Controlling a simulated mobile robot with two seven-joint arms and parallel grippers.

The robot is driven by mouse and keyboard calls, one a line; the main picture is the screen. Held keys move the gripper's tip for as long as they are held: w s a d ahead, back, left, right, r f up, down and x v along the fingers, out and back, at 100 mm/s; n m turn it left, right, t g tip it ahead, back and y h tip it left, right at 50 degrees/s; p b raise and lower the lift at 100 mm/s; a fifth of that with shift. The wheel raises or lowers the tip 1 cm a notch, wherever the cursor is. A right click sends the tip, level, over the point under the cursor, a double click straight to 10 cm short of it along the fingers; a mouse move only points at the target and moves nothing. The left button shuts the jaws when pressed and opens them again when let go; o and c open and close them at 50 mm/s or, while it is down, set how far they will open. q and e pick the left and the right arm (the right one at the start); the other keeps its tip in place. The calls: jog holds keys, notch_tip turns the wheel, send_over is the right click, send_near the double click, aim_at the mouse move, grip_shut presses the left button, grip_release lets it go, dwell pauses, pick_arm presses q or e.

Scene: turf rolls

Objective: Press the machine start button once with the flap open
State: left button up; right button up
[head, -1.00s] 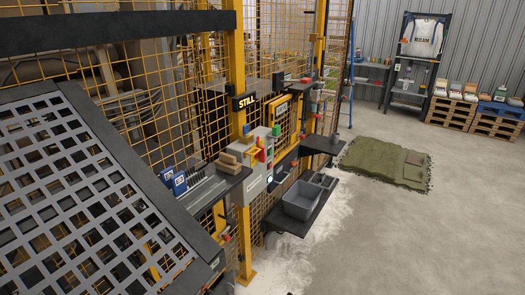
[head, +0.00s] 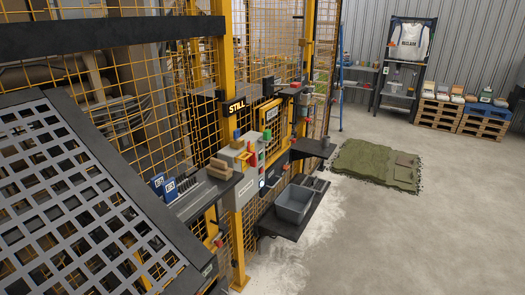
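A light grey control box (head: 243,180) is mounted on the yellow fence post in the middle of the head view. Its right face carries a column of small buttons (head: 262,170), including a red one and a white one; I cannot tell which is the start button. A yellow-framed part with red (head: 245,157) sits on its front, and I cannot tell whether it is a flap or whether it is open. A green block (head: 267,135) shows just above the box. Neither of my grippers is in view.
A shelf with wooden blocks (head: 219,169) juts out left of the box. A grey bin (head: 294,204) stands on a dark shelf below right. A perforated grey panel (head: 75,190) fills the left. Open concrete floor (head: 400,245) lies right; a green turf mat (head: 375,163) lies beyond.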

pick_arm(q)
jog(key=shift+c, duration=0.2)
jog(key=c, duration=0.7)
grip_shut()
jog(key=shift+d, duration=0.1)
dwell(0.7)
